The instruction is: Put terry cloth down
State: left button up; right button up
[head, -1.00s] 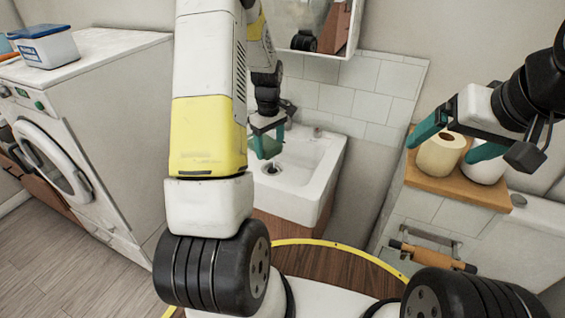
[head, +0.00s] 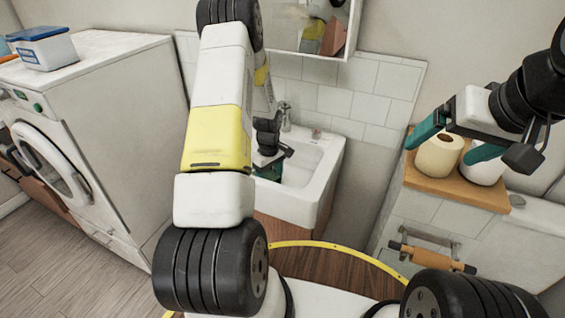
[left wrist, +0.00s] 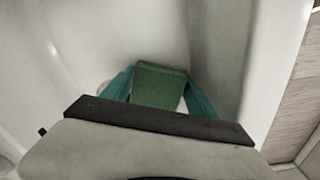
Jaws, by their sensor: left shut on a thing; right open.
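The green terry cloth (left wrist: 158,84) is a folded block between the teal fingers of my left gripper (left wrist: 158,92) in the left wrist view. The left gripper is shut on it, inside the white basin of the sink (head: 322,165). In the head view my left gripper (head: 269,168) is low over the left part of the basin, partly hidden by my left arm. Whether the cloth touches the basin floor, I cannot tell. My right gripper (head: 438,152) is open and empty, in front of the toilet rolls.
A faucet (head: 286,115) rises behind the basin. A washing machine (head: 120,130) with a blue-lidded box (head: 45,50) stands at left. A mirror cabinet (head: 315,25) hangs above the sink.

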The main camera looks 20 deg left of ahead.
pick_arm(q)
jog(key=o, duration=1.2)
jog(key=shift+f, duration=0.1)
notch_tip(320, 180, up, 22)
jog(key=s+d+m+t, duration=0.1)
jog(key=s+d+m, duration=0.1)
jog(key=d, duration=0.1)
jog(key=s+d+r+m+t, duration=0.1)
jog(key=s+d+r+m, duration=0.1)
jog(key=s+r, duration=0.4)
jog(key=s+d+r+m+t+h, duration=0.1)
jog(key=s+d+r+m+t, duration=0.1)
jog(key=s+r+m, duration=0.3)
jog(key=s+d+r+m+t+h, duration=0.1)
jog(key=s+d+r+m+t, duration=0.1)
jog(key=s+r, duration=0.5)
jog(key=shift+s+d+r+m, duration=0.1)
jog(key=shift+s+d+m, duration=0.25)
jog(key=shift+s, duration=0.4)
jog(key=shift+s+d+r+m, duration=0.15)
jog(key=shift+s+d, duration=0.25)
jog(key=shift+s, duration=0.4)
jog(key=shift+s+d+f+m, duration=0.1)
jog(key=shift+s+d+m, duration=0.25)
jog(key=shift+s, duration=0.4)
